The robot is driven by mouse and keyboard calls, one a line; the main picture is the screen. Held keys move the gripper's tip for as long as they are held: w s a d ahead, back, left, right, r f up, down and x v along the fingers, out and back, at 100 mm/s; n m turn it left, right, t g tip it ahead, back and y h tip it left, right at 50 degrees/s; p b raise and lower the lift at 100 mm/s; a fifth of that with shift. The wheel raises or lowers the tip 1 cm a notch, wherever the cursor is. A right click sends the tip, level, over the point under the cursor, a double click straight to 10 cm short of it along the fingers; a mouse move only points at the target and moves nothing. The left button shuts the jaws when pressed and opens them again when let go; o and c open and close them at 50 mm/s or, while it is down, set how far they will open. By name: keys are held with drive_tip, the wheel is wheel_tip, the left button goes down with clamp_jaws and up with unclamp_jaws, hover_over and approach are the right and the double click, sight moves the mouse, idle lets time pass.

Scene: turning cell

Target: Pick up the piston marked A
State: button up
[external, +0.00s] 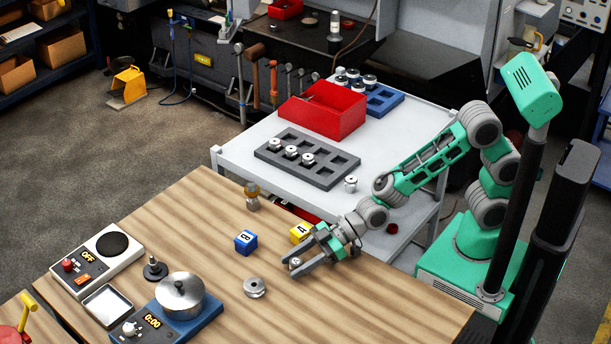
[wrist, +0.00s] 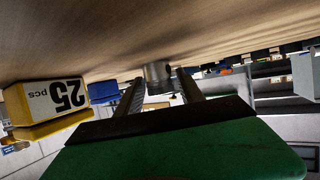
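A small silver cylinder (external: 296,262), likely a piston, stands on the wooden table between the fingertips of my gripper (external: 291,267). In the wrist view the grey cylinder (wrist: 158,72) is at the fingertips (wrist: 160,77), with a slight gap on each side. My gripper is open and low over the table. No letter on this cylinder can be read. Several other pistons stand in the grey tray (external: 325,177), and one piston (external: 351,184) stands alone on the cart.
A blue block (external: 246,242) and a ringed metal part (external: 255,287) are to the left. A red bin (external: 325,120) and blue tray (external: 386,102) are on the cart. Bare table lies in front.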

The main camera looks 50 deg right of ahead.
clamp_jaws()
drive_tip(key=shift+r, duration=0.1)
idle(0.4)
